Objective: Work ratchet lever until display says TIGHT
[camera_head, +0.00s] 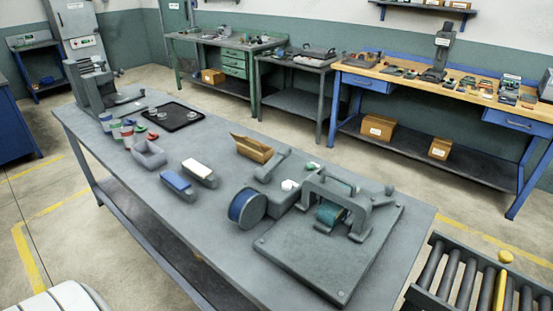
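A grey fixture (333,215) with an arched frame stands on a thick flat base plate (310,262) at the right end of the grey table (130,190). A teal cylinder (330,212) sits under the arch. A grey arm-like bar (277,165) slopes up from a block just left of the fixture; I cannot tell whether it is the ratchet lever. A round drum with a blue face (247,207) stands beside it. I make out no readable display text. Neither of my grippers is in view.
A roller conveyor (480,280) stands at lower right. Workbenches line the back wall.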

